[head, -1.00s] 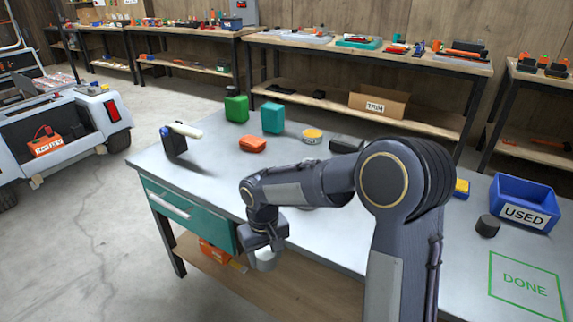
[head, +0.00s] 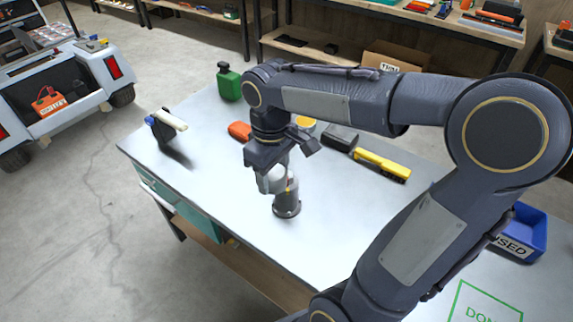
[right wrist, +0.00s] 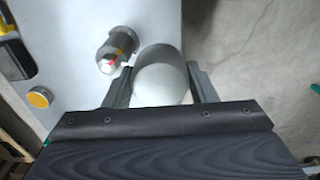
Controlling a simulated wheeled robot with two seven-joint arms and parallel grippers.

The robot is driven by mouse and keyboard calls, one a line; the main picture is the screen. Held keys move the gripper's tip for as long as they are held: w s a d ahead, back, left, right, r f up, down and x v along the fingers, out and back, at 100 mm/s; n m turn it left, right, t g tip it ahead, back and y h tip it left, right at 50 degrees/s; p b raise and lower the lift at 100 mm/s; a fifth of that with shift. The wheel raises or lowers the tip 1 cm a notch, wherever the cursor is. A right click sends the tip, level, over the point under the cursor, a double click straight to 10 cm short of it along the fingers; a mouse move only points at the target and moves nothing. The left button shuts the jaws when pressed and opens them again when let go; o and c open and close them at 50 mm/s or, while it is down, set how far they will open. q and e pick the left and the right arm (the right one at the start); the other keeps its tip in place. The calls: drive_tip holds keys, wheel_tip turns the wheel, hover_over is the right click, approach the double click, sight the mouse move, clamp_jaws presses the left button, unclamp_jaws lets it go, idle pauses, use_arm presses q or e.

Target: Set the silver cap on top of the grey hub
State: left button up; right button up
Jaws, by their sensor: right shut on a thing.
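The silver cap (head: 270,181) is a pale, rounded cup held in my right gripper (head: 273,174). In the right wrist view the cap (right wrist: 160,78) sits between the two fingers of the gripper (right wrist: 160,90), which are shut on it. The grey hub (head: 287,203) is a short upright cylinder on a wider dark foot on the bench. The cap is up beside the hub's upper part and overlaps it in the head view. In the right wrist view the hub (right wrist: 113,54) is apart from the cap, to its left, with a pale tip and a red mark. My left gripper is not in view.
The bench (head: 205,125) holds a green canister (head: 229,86), an orange block (head: 240,131), a dark grey block (head: 340,138), a yellow tool (head: 382,166) and a dark stand with a white bar (head: 168,122). A blue bin (head: 528,235) stands at right. The bench's front-left part is bare.

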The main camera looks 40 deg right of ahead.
drive_tip(key=w+d+f, duration=0.2)
drive_tip(key=w+d+f+p, duration=0.1)
drive_tip(key=w+d+f, duration=0.1)
drive_tip(key=d+f, duration=0.1)
drive_tip(key=w+d+f, duration=0.2)
drive_tip(key=d+f, duration=0.1)
drive_tip(key=shift+w+d+f, duration=0.1)
drive_tip(key=shift+w+d, duration=0.15)
drive_tip(key=f, duration=0.3)
drive_tip(key=shift+w+d+f, duration=0.15)
drive_tip(key=shift+w+d, duration=0.05)
drive_tip(key=shift+d, duration=0.05)
drive_tip(key=shift+f, duration=0.2)
drive_tip(key=shift+f, duration=0.2)
drive_tip(key=o, duration=0.9)
drive_tip(key=shift+o, duration=0.2)
drive_tip(key=shift+r, duration=0.1)
